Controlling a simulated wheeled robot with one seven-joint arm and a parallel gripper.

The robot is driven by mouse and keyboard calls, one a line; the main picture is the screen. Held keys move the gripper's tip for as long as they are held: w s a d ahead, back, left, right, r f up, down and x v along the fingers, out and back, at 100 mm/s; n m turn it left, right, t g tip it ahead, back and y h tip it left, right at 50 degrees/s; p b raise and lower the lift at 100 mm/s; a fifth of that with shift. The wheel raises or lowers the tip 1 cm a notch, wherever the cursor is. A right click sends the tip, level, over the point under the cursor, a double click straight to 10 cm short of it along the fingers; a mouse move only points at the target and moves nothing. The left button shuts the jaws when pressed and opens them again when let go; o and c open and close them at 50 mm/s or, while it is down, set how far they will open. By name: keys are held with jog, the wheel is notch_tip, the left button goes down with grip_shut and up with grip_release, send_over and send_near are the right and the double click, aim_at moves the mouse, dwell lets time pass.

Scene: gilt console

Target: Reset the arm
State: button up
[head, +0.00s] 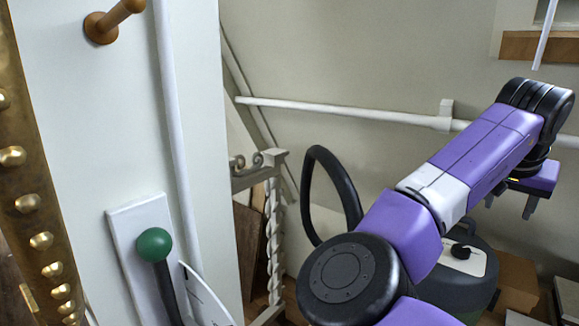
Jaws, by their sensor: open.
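My arm, purple with white and black parts, reaches up and to the right from the bottom of the head view. My gripper (510,204) hangs below the arm's black end joint at the right. Its two dark fingers point down and are apart, with nothing seen between them. It appears above and to the right of a dark grey-green canister (470,285), with no contact visible. The arm hides part of this canister.
At the left are a gilt studded frame (42,240), a wooden peg (112,20) and a green-knobbed lever (155,245) on a white plate. Behind are a black loop (312,190), a twisted white post (273,240), a wall pipe (340,112) and cardboard boxes (518,278).

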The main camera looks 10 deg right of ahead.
jog(key=w+d+r+n+t+h, duration=0.15)
jog(key=d+r+t+h, duration=0.35)
jog(key=h, duration=0.5)
jog(key=s+a+f+n+t+y, duration=0.2)
jog(key=a+f+n+t+y, duration=0.15)
jog(key=a, duration=0.45)
jog(key=s+a+f+n+t+y, duration=0.25)
jog(key=a+f+n+t, duration=0.25)
jog(key=a, duration=0.4)
jog(key=s+a+f+n+t+y, duration=0.2)
jog(key=a+f+n+t+y, duration=0.25)
jog(key=a, duration=0.35)
jog(key=s+a+f+g+y, duration=0.2)
jog(key=s+a+f, duration=0.2)
jog(key=s, duration=0.6)
jog(key=s+a+f+m+g+y, duration=0.1)
jog(key=s+a+f+g, duration=0.1)
jog(key=s+a+f, duration=0.3)
jog(key=s+a+f+m+g+y, duration=0.1)
jog(key=s+a+f+g+y, duration=0.1)
jog(key=s+a+f, duration=0.3)
jog(key=s+f, duration=0.4)
jog(key=s, duration=0.7)
jog(key=shift+s+a+g+y, duration=0.15)
jog(key=shift+a+g+y, duration=0.1)
jog(key=shift+g+y, duration=0.1)
jog(key=shift+m, duration=0.25)
